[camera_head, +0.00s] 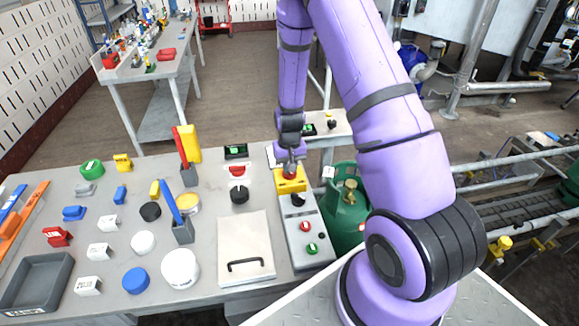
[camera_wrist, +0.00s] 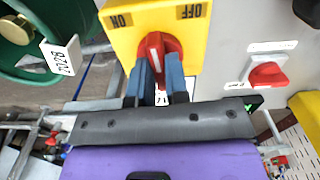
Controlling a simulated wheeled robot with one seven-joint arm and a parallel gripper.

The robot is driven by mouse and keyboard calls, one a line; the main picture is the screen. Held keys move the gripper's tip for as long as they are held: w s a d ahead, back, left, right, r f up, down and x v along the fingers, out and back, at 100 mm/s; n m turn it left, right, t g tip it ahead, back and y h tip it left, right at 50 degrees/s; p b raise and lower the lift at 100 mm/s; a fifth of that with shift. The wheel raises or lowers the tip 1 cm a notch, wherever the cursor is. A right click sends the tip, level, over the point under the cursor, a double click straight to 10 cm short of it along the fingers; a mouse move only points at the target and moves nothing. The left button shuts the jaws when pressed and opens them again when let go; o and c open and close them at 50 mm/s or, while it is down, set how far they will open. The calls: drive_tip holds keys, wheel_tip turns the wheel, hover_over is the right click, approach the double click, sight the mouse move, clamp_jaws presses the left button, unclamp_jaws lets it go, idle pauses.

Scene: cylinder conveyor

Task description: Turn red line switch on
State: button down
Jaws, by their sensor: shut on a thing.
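A red rotary switch (camera_wrist: 154,46) with a white stripe is mounted on a yellow plate (camera_wrist: 190,45) in the wrist view. The plate is marked ON at its upper left and OFF at its upper right, both upside down. The stripe points roughly up, between the two marks. My gripper (camera_wrist: 158,74) is shut on the red knob, with one blue-grey finger on each side. In the head view the yellow plate (camera_head: 291,186) sits at the top of a grey control box, and my gripper (camera_head: 290,166) is directly over it, hiding most of the knob.
Another red knob (camera_wrist: 267,75) sits on a light panel at the right. A green gas cylinder (camera_head: 345,205) stands close beside the control box (camera_head: 310,245). Loose items crowd the table's left.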

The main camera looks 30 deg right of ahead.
drive_tip(key=n, duration=0.4)
drive_tip(key=shift+n, duration=2.2)
drive_tip(key=c, duration=1.1)
unclamp_jaws()
drive_tip(key=shift+r, duration=0.1)
wheel_tip(320, 180, up, 11)
drive_tip(key=shift+f, duration=0.2)
